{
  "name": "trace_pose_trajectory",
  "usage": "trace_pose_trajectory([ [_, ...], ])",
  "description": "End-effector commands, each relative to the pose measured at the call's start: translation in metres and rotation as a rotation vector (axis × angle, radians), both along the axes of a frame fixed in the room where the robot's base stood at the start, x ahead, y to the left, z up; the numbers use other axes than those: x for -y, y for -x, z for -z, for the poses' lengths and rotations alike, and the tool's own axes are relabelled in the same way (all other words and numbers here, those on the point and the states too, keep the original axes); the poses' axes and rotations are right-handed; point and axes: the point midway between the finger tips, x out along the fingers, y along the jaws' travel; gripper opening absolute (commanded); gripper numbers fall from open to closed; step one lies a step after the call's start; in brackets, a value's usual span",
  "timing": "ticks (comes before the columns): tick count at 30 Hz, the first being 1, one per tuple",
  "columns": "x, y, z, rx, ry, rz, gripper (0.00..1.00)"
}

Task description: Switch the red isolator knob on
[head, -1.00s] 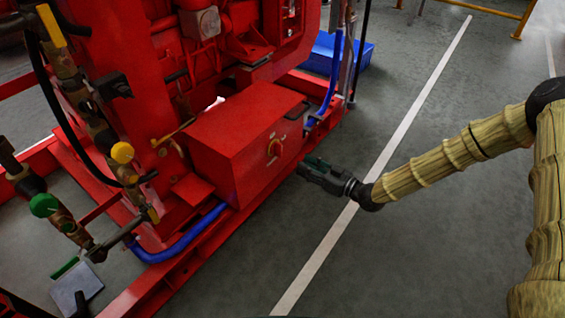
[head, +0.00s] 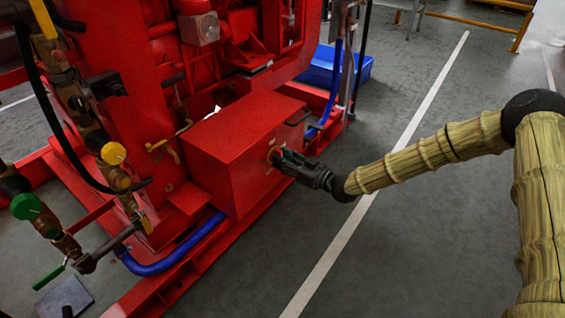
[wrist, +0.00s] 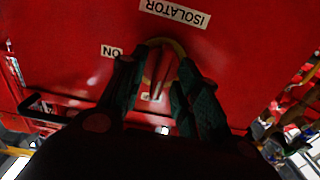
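The red isolator knob (wrist: 160,68) sits on a yellow round plate on the front of a red box (head: 238,140). In the wrist view the picture is upside down, with an "ISOLATOR" label (wrist: 175,12) and an "ON" label (wrist: 111,52) beside the knob. My gripper (wrist: 158,88) has its two green-padded fingers apart, one on each side of the knob. I cannot tell whether they touch it. In the head view my gripper (head: 282,158) is at the box front and hides most of the knob.
The red pumpset frame (head: 180,290) with blue hoses (head: 175,258) and valves surrounds the box. A blue tray (head: 322,68) lies on the floor behind. The floor to the right, with a white line (head: 345,235), is clear.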

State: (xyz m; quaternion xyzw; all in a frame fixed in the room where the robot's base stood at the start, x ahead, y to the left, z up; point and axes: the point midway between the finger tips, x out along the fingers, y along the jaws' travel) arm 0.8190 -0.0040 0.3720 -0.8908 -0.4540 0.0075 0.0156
Motion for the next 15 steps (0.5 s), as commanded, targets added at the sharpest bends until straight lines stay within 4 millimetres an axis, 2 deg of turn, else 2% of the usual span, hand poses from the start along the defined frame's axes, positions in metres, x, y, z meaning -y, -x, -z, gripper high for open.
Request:
trace_pose_trajectory([
  [12,-0.0052,-0.0039,0.0000,-0.001,0.001,0.000,0.32],
  [15,-0.0050,-0.0039,0.0000,-0.001,0.001,0.000,0.14],
])
